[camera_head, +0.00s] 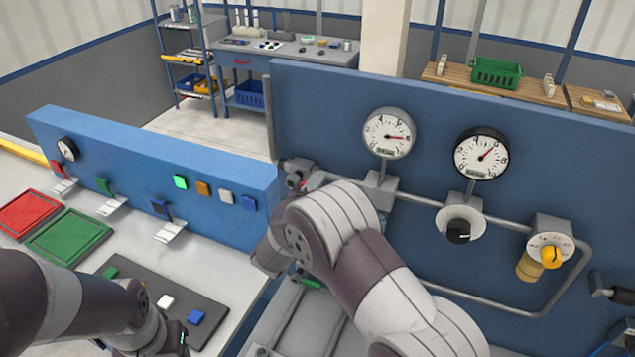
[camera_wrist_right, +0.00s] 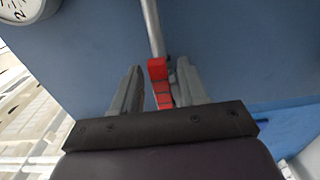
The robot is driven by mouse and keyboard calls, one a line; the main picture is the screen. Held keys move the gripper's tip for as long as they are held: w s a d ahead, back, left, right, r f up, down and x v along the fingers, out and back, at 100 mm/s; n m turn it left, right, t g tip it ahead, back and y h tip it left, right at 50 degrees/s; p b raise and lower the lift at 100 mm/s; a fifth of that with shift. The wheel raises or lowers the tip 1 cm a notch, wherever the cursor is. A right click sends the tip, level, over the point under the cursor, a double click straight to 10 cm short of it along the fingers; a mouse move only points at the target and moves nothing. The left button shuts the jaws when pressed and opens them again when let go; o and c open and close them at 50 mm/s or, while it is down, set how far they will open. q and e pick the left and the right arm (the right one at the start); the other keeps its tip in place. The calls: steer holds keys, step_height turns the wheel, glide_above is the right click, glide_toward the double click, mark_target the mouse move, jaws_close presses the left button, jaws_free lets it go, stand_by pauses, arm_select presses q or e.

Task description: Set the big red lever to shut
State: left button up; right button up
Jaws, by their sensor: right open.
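The red lever grip (camera_wrist_right: 158,72) shows in the right wrist view at the end of a grey metal rod (camera_wrist_right: 152,28). My right gripper (camera_wrist_right: 160,82) is open, with one finger on each side of the red grip. The fingers appear apart from it. In the head view my right arm covers most of the lever area; a small red patch (camera_head: 312,180) shows beside the pipe fitting (camera_head: 297,173). My left gripper (camera_head: 172,342) is low at the left in the head view, and its jaws are not clear.
The blue panel (camera_head: 560,150) carries a white-rimmed gauge (camera_head: 388,133), a black-rimmed gauge (camera_head: 481,153), a black knob (camera_head: 458,231) and a yellow knob (camera_head: 550,257) along grey pipes. A lower blue console (camera_head: 110,150) with switches and red and green trays stands at the left.

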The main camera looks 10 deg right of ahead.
steer(key=shift+w+a, duration=0.1)
steer(key=shift+w, duration=0.05)
steer(key=shift+c, duration=1.2)
steer(key=shift+f, duration=0.1)
jaws_close()
steer(key=shift+f, duration=0.1)
